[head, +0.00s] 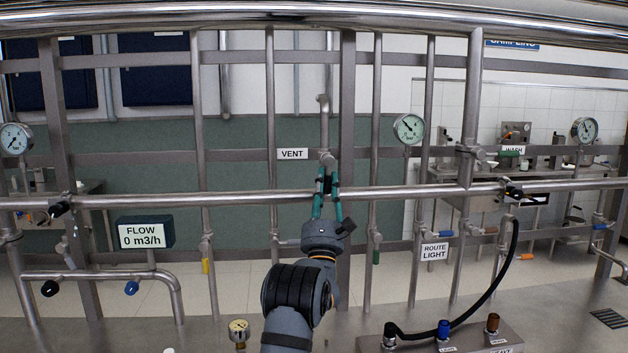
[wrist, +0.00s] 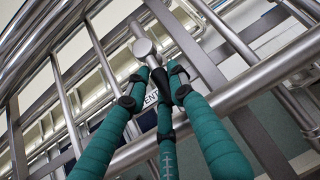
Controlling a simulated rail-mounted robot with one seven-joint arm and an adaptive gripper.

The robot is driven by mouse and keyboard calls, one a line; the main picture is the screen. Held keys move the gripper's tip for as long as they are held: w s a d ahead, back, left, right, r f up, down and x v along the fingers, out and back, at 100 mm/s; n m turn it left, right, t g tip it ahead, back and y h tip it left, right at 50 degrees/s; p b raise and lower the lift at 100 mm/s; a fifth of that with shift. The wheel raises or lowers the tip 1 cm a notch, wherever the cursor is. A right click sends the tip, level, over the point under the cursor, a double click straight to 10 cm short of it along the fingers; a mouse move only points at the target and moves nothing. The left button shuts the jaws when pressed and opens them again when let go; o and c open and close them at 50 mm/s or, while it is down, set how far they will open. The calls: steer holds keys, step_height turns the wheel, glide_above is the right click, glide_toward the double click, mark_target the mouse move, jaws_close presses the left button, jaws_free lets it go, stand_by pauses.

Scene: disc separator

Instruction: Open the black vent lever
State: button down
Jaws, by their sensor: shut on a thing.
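The black vent lever (wrist: 157,76) runs down from this fitting, between my teal fingers. My gripper (head: 327,178) is raised in front of the valve. In the wrist view my gripper (wrist: 164,80) is shut on the lever near its upper part. The fingers hide much of the lever, and its exact angle is hard to tell.
A long horizontal rail (head: 420,191) crosses close to my fingers, and vertical pipes stand on both sides. A pressure gauge (head: 409,129) is to the right. A FLOW display (head: 146,233) at left reads 0 m3/h. A black hose (head: 507,268) curves at lower right.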

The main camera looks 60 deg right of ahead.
steer(key=shift+m, duration=0.3)
steer(key=c, duration=1.5)
jaws_free()
steer(key=shift+o, duration=0.2)
steer(key=shift+f, duration=0.1)
steer(key=v, duration=1.2)
steer(key=x, duration=1.2)
steer(key=shift+w+n, duration=0.1)
steer(key=shift+n, duration=0.3)
